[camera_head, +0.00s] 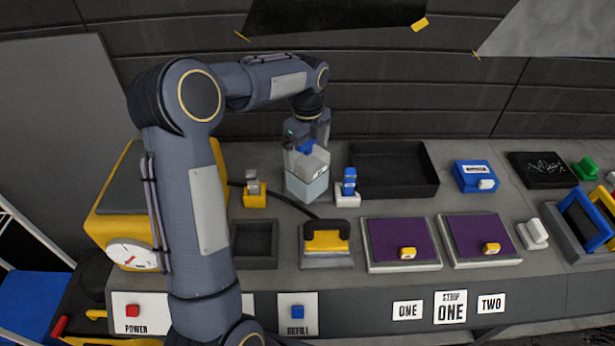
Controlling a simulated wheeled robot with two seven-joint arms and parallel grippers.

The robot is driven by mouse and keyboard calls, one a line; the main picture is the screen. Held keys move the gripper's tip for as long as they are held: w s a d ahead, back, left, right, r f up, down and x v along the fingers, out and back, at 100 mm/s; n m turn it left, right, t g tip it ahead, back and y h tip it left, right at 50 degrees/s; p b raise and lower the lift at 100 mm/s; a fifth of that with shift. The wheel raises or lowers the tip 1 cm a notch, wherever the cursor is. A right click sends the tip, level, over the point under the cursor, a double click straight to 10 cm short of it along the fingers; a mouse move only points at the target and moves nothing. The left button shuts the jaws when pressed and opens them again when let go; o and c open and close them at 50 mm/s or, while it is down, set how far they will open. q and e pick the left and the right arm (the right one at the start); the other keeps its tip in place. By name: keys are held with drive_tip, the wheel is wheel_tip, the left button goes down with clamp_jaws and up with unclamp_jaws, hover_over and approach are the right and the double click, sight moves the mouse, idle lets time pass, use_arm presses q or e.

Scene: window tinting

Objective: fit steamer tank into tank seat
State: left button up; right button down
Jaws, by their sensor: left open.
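A translucent pale tank (307,187) with a blue cap or handle stands upright at the back middle of the bench. My left gripper (306,148) points down over the tank's top, open, with its fingers about the blue part. Whether the fingers touch it cannot be told. A small dark square recess with a raised rim (255,265), perhaps the tank seat, is empty on the bench in front and to the left. The yellow steamer body (105,225) with a round gauge stands at the left, partly hidden by my left arm. My right gripper is out of view.
A yellow-handled steam tool (326,240) with a dark hose lies in front of the tank. Blue-topped (349,182) and yellow (254,198) small holders flank the tank. A black tray (400,188) lies to the right, and two purple pads (393,230) in front of it.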

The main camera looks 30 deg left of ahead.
use_arm(q)
drive_tip(key=c, duration=1.6)
drive_tip(key=shift+c, duration=0.5)
drive_tip(key=shift+r, duration=0.1)
